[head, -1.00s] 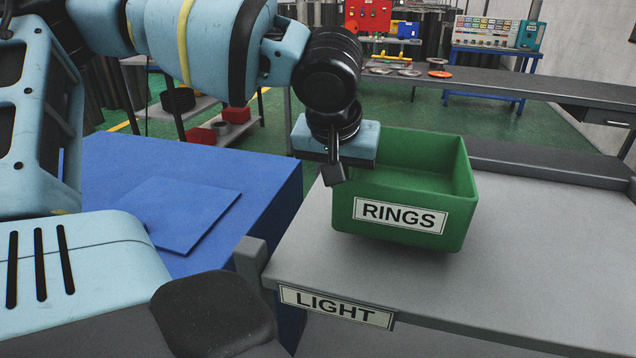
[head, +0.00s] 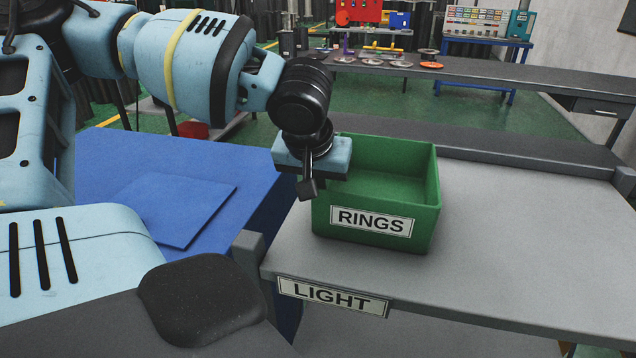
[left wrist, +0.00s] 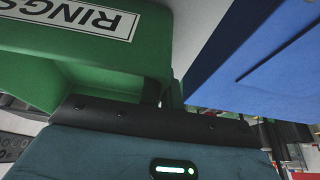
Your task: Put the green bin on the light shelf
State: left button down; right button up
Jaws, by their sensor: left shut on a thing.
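The green bin (head: 410,215), labelled RINGS, is upright at the left part of the grey shelf (head: 500,240) whose front edge carries the LIGHT label (head: 333,297). Its base appears at or very near the shelf surface; I cannot tell if it touches. My left gripper (head: 308,185) is shut on the bin's left wall. In the left wrist view the bin (left wrist: 60,60) fills the upper left, close against the gripper. The inside of the bin looks empty where visible. My right gripper is not in view.
A blue table (head: 110,160) with a flat blue panel (head: 175,208) stands left of the shelf. A grey post (head: 249,255) rises at the shelf's front left corner. The shelf's right side is clear. A long bench (head: 480,75) with several discs stands behind.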

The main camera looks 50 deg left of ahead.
pick_arm(q)
jog(key=c, duration=2)
grip_release()
jog(key=shift+f, duration=0.2)
jog(key=shift+c, duration=0.2)
jog(key=o, duration=0.4)
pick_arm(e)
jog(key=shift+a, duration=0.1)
pick_arm(q)
jog(key=shift+o, duration=0.2)
jog(key=shift+r, duration=0.1)
